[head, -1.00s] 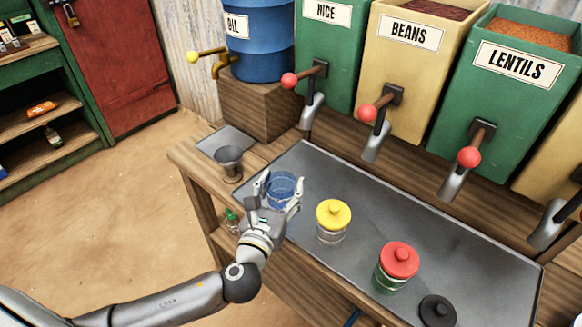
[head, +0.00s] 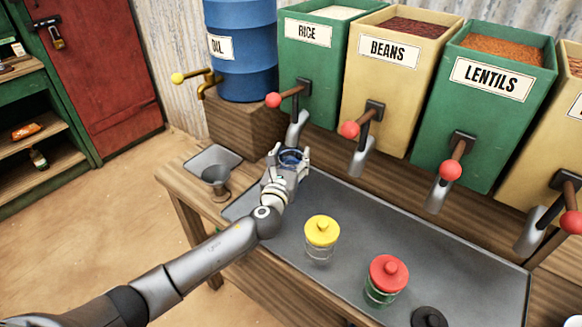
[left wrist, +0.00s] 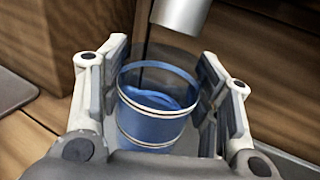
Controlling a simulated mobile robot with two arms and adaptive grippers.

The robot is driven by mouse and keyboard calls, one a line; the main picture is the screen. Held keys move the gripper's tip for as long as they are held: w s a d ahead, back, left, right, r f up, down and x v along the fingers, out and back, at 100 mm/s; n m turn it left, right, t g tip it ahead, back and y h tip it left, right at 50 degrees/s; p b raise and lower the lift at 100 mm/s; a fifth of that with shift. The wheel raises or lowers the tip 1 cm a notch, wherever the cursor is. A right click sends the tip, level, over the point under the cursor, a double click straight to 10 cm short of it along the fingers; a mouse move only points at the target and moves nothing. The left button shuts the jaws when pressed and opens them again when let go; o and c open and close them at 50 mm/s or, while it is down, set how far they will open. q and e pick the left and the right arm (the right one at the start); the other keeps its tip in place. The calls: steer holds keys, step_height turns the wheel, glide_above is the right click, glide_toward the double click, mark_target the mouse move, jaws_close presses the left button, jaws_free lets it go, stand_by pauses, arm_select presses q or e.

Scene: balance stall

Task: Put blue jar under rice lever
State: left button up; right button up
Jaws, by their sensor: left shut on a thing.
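The blue jar (left wrist: 155,105) is open-topped and upright, with blue inside, between the fingers of my left gripper (left wrist: 160,100). In the head view the jar (head: 291,158) shows just past the left gripper (head: 288,160), which is shut on it. The rice lever (head: 290,93) has a red knob and sits on the front of the green RICE bin (head: 310,60). Its metal spout (head: 297,130) hangs just above and behind the jar. In the wrist view the spout's end (left wrist: 182,12) shows beyond the jar's rim. The right gripper is not in view.
A yellow-lidded jar (head: 321,232), a red-lidded jar (head: 388,276) and a black lid (head: 429,317) are on the grey tray (head: 450,265). A metal funnel (head: 216,178) stands to the left. BEANS (head: 395,70) and LENTILS (head: 480,100) bins stand to the right.

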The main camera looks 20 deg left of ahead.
mark_target(291, 168)
arm_select(q)
step_height(291, 168, down, 3)
steer(key=shift+r+b, duration=0.1)
steer(key=shift+b, duration=0.2)
steer(key=shift+f, duration=0.25)
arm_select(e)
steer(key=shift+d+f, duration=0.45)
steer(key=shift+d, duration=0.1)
arm_select(q)
steer(key=shift+f, duration=0.15)
steer(key=o, duration=1.1)
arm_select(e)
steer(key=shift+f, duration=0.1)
